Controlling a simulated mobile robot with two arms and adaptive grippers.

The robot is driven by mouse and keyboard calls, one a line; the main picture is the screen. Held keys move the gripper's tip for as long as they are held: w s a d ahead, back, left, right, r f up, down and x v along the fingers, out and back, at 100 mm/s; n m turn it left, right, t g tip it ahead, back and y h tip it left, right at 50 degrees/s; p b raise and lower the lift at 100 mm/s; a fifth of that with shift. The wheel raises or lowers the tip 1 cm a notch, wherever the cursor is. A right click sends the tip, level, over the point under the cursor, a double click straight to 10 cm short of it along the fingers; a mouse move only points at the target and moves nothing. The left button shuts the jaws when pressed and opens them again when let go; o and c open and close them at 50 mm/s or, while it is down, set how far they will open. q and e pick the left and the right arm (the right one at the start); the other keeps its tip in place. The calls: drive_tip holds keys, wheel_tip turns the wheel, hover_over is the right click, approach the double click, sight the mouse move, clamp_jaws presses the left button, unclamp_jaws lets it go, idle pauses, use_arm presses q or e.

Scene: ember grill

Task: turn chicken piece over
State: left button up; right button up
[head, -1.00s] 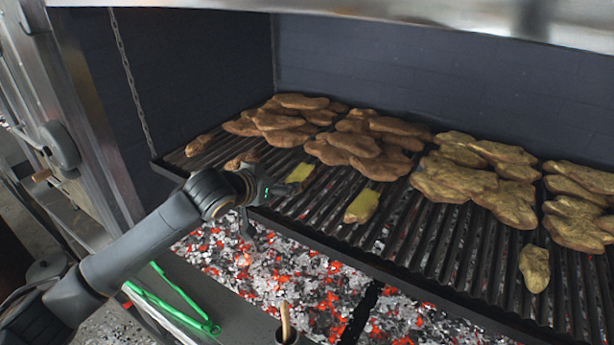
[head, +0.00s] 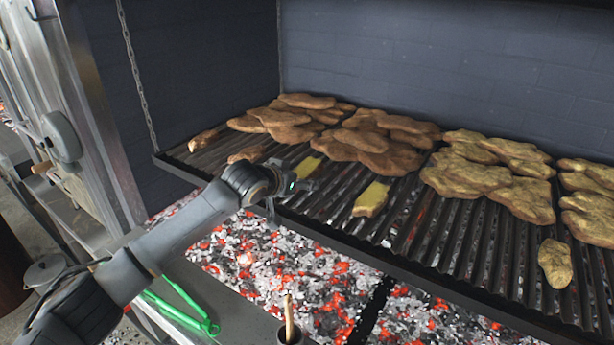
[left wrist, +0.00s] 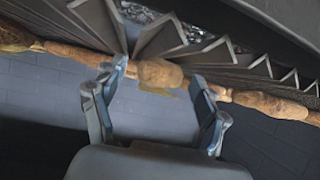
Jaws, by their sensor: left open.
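Several small pieces lie singly on the grill: a yellow piece (head: 307,168) just beyond my left gripper, another yellow piece (head: 370,199) to its right, and a pale chicken piece (head: 556,263) at the far right. I cannot tell which one the task means. My left gripper (head: 298,186) is at the front edge of the grill, empty. In the left wrist view, its two fingers stand apart, with a brown piece (left wrist: 158,73) seen between the tips and a yellow bit against it. They look apart from it. My right gripper is not in view.
Large meat piles cover the back of the grill (head: 330,228), brown ones (head: 375,150) at left and paler ones (head: 480,175) at right. Hot coals (head: 260,260) glow below. Green tongs (head: 180,305) lie on the front ledge. A chain (head: 135,75) hangs at the left wall.

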sight(303, 172)
use_arm(q)
drive_tip(key=c, duration=1)
drive_tip(key=shift+r, duration=0.25)
wheel_tip(303, 172, up, 6)
drive_tip(key=p, duration=0.6)
drive_tip(key=shift+s+r+p, duration=0.1)
drive_tip(key=shift+r+p, duration=0.1)
drive_tip(key=shift+p, duration=0.2)
use_arm(e)
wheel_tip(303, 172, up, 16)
drive_tip(key=p, duration=0.9)
use_arm(q)
wheel_tip(303, 172, up, 5)
drive_tip(key=m+t+h, duration=0.1)
drive_tip(key=m+t, duration=0.2)
drive_tip(key=m, duration=3.3)
drive_tip(key=f+b, duration=0.1)
drive_tip(key=f, duration=0.1)
drive_tip(key=w+d+f+b, duration=0.1)
drive_tip(key=f, duration=0.1)
drive_tip(key=w+f+b, duration=0.1)
drive_tip(key=f+b, duration=0.1)
drive_tip(key=shift+d+f, duration=0.25)
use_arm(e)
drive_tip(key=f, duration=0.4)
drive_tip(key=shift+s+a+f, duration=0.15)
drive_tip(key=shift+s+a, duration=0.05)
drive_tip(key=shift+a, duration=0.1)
